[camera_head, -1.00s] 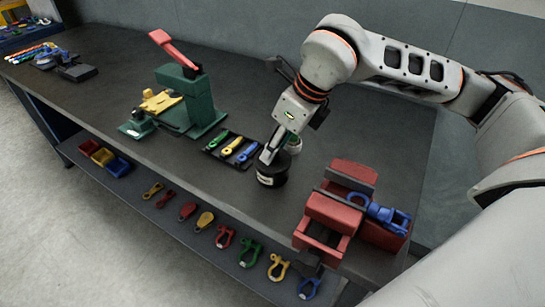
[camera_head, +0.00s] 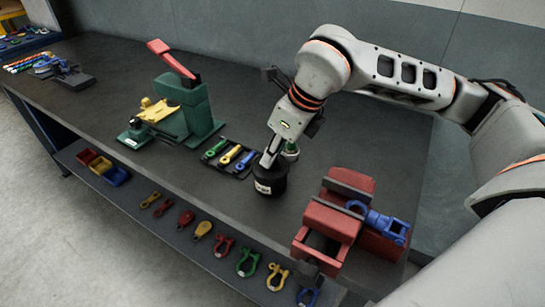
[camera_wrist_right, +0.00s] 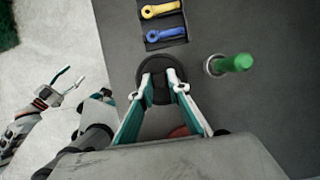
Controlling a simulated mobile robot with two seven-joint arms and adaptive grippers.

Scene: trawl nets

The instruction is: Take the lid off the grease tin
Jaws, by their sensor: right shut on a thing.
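The grease tin (camera_head: 271,182) is a short black round tin with a pale label. It stands on the dark bench, left of the red vise. My right gripper (camera_head: 268,160) comes down onto its top from above. In the right wrist view its two fingers (camera_wrist_right: 161,82) are shut on the black round lid (camera_wrist_right: 158,96), one on each side. The lid appears to sit on the tin; any gap between them is hidden. My left gripper (camera_wrist_right: 70,78) is off to the left in the right wrist view, over the pale floor, open and empty.
A tray with green, yellow and blue pieces (camera_head: 230,157) lies left of the tin. A green-topped item (camera_wrist_right: 237,63) stands close behind it. The red vise (camera_head: 335,215) is to the right, a green press (camera_head: 195,110) further left. A lower shelf holds several shackles.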

